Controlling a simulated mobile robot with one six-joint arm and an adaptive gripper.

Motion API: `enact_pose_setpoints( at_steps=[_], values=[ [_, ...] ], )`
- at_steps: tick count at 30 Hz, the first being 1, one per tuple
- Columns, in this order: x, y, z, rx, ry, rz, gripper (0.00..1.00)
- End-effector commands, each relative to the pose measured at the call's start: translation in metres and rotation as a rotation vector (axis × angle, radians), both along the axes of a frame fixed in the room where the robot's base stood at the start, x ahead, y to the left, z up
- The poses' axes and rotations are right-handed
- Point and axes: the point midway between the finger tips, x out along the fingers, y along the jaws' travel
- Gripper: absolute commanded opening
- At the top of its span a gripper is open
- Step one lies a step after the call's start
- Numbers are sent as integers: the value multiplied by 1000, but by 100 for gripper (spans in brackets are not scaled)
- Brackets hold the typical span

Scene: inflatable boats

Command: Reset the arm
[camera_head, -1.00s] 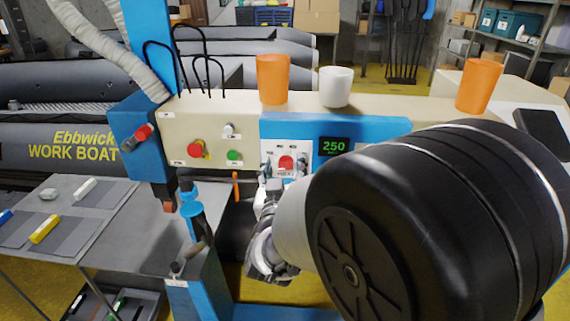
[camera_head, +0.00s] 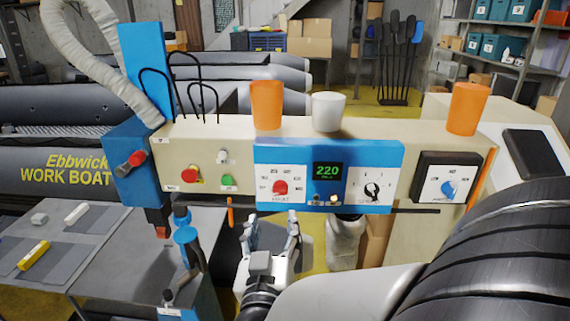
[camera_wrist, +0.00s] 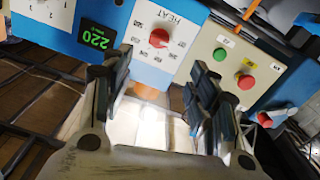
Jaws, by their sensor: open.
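My gripper (camera_head: 271,232) is open and empty in the head view, below the blue control panel (camera_head: 328,152) of the machine. Its fingers point up towards the panel and stand apart from it. The red heat knob (camera_head: 280,187) sits above the fingers, and the green display (camera_head: 327,171) reads 220. In the wrist view the two fingers of my gripper (camera_wrist: 158,95) are spread, with nothing between them. The red knob (camera_wrist: 159,38) shows beyond them, and the display (camera_wrist: 97,38) is at the upper left.
Orange cups (camera_head: 266,105) and a white cup (camera_head: 328,112) stand on top of the machine. A grey side table (camera_head: 120,250) holds small blocks at left. Red and green buttons (camera_head: 228,180) sit left of the panel. A blue knob (camera_head: 448,188) is at right.

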Motion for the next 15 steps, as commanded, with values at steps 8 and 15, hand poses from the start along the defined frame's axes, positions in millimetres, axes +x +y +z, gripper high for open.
enact_pose_setpoints(
  at_steps=[8, 15],
  values=[
    [1, 0, 0, 6, 4, 3, 54],
    [9, -5, -2, 136, 167, 100, 54]
  ],
)
